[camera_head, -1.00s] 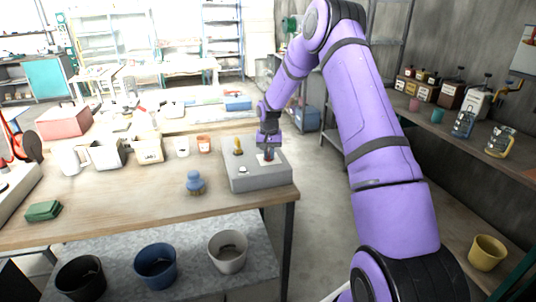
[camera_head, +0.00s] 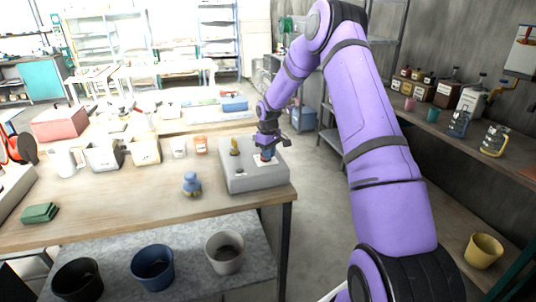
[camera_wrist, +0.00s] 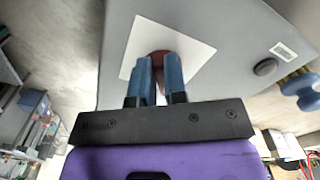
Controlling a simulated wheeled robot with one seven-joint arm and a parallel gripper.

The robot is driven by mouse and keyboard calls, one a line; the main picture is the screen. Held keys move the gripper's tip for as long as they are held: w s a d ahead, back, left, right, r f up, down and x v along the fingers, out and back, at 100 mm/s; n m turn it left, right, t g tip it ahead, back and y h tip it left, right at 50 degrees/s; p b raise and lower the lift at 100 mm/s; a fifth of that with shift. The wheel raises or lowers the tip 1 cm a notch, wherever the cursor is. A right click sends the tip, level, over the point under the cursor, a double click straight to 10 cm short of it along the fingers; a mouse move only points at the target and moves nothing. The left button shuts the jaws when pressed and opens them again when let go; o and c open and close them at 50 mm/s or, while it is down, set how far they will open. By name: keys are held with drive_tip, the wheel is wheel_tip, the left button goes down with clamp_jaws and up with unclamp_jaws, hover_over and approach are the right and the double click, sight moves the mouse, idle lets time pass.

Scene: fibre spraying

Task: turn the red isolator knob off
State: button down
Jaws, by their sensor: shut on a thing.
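The red isolator knob (camera_wrist: 158,58) sits on a white square plate (camera_wrist: 190,40) on top of a grey box (camera_head: 252,180). The box stands at the right end of the wooden workbench. My gripper (camera_wrist: 159,72) points down at the plate, its two blue fingers on either side of the knob and shut on it. The fingers hide most of the knob. In the head view my gripper (camera_head: 267,156) is over the right part of the box, with a trace of red at its tips. The knob's exact angle cannot be told.
Pots and bins stand further left. The floor right of the bench is clear.

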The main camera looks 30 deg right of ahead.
drive_tip(key=shift+d+n, duration=0.1)
drive_tip(key=shift+n, duration=0.4)
drive_tip(key=c, duration=1.2)
unclamp_jaws()
drive_tip(key=shift+o, duration=0.2)
wheel_tip(320, 180, up, 11)
